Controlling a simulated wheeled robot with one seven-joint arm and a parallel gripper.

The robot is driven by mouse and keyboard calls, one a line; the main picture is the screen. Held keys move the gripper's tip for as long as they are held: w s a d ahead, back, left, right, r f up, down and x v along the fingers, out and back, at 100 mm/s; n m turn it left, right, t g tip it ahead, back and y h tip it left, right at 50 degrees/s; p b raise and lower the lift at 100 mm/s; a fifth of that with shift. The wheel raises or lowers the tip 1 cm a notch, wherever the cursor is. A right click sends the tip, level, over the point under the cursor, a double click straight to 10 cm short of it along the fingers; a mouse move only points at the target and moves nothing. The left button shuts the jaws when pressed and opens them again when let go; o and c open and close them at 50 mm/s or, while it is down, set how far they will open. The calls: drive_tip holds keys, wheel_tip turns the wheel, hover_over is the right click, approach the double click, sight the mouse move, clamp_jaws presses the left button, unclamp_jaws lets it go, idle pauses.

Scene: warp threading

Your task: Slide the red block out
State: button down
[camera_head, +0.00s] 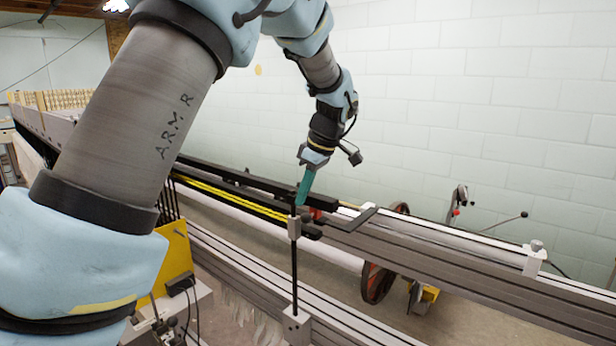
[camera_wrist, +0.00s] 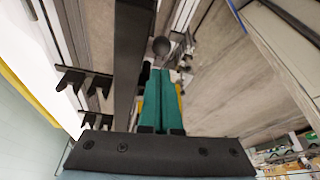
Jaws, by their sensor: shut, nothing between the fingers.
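My gripper (camera_head: 301,203) reaches down to the loom's dark rail, its teal fingers together and empty. In the wrist view the closed fingers (camera_wrist: 160,74) point towards a dark round knob (camera_wrist: 161,46). A small red patch (camera_head: 316,213) shows just right of the fingertips in the head view, partly hidden by dark parts; I cannot tell whether it is the red block. No red block shows clearly in the wrist view. I cannot tell whether the fingertips touch anything.
A thin black upright rod (camera_head: 294,270) stands below the fingertips. Yellow strips (camera_head: 235,197) run along the rail to the left. Long grey rails (camera_head: 450,265) extend right. A red-brown wheel (camera_head: 377,283) sits below them. A white wall (camera_head: 450,100) stands behind, with open space before it.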

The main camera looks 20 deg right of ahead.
drive_tip(key=shift+p+x, duration=0.35)
drive_tip(key=shift+x, duration=1.4)
drive_tip(key=shift+s, duration=0.1)
drive_tip(key=s+d+b, duration=0.1)
drive_tip(key=s+d, duration=0.2)
drive_tip(key=s, duration=0.4)
drive_tip(key=shift+d+b, duration=0.35)
drive_tip(key=shift+d, duration=0.05)
